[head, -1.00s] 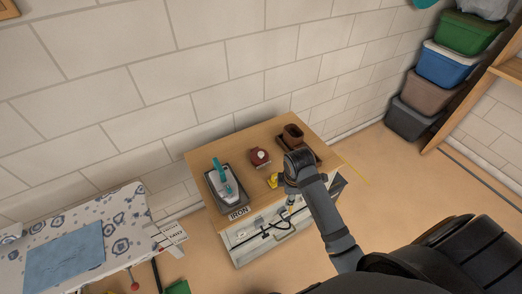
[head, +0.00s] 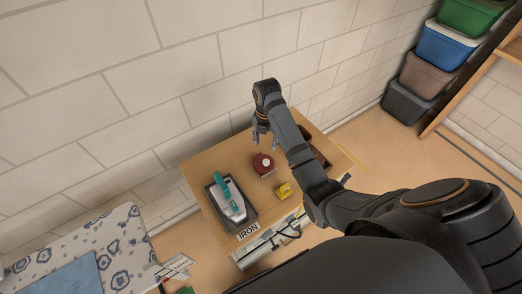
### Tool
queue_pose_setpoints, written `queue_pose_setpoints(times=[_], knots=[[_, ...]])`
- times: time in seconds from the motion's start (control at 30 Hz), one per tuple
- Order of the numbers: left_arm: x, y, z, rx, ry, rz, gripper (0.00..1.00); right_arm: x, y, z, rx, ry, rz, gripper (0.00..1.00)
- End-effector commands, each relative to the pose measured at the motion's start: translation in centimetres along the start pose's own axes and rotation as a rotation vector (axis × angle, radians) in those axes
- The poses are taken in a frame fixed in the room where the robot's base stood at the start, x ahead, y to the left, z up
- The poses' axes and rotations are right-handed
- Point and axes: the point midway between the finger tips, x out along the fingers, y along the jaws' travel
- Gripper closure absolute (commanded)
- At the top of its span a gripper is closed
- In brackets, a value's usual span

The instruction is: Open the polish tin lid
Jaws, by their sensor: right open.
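A small dark red round object (head: 263,165) with a pale spot on top, which looks like the polish tin, stands on the wooden cabinet top (head: 205,164). It looks closed, but the lid's edge is too small to make out. My right gripper (head: 261,138) is open and empty, with its fingers pointing down. In the picture it is just above the red tin, towards the wall, and apart from it. My left gripper is not in view.
A teal-handled iron (head: 229,197) rests on a dark tray at the cabinet's left. A small yellow object (head: 284,190) lies near the front edge. A brown object (head: 320,155) is partly hidden behind my right arm. An ironing board (head: 85,250) stands at lower left.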

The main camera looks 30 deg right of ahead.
Motion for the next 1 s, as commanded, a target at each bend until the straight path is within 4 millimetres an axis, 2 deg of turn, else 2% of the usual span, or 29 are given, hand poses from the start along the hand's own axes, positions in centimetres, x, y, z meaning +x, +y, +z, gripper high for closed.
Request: queue_pose_setpoints(times=[0.1, 0.2, 0.3, 0.37, 0.5, 0.6, 0.67, 0.77, 0.97, 1.0], knots=[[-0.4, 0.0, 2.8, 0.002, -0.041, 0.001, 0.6, 0.8, 0.0, -0.1, 0.001, 0.002, -0.001, 0.5], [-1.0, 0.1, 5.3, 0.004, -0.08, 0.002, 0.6, 2.4, -0.1, -0.1, 0.002, 0.004, -0.004, 0.5], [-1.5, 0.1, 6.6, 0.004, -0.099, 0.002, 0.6, 4.6, -0.1, -0.1, 0.002, 0.003, -0.003, 0.5], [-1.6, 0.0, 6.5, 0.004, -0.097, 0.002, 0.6, 6.0, -0.1, -0.1, 0.001, 0.004, -0.003, 0.5], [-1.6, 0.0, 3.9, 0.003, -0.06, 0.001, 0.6, 8.6, -0.1, -0.1, 0.001, 0.002, -0.001, 0.5], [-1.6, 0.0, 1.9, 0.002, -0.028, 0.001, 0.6, 9.8, -0.1, -0.1, 0.001, 0.002, -0.001, 0.5], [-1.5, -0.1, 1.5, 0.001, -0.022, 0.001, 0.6, 10.2, 0.0, -0.1, 0.001, 0.0, 0.0, 0.5], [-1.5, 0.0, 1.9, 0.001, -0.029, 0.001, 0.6, 10.5, 0.0, -0.1, 0.001, 0.0, 0.0, 0.5], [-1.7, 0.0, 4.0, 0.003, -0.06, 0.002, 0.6, 10.5, 0.0, -0.1, 0.002, -0.001, 0.0, 0.5], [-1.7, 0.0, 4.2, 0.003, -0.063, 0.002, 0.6, 10.5, 0.0, -0.1, 0.002, -0.001, 0.0, 0.56]])
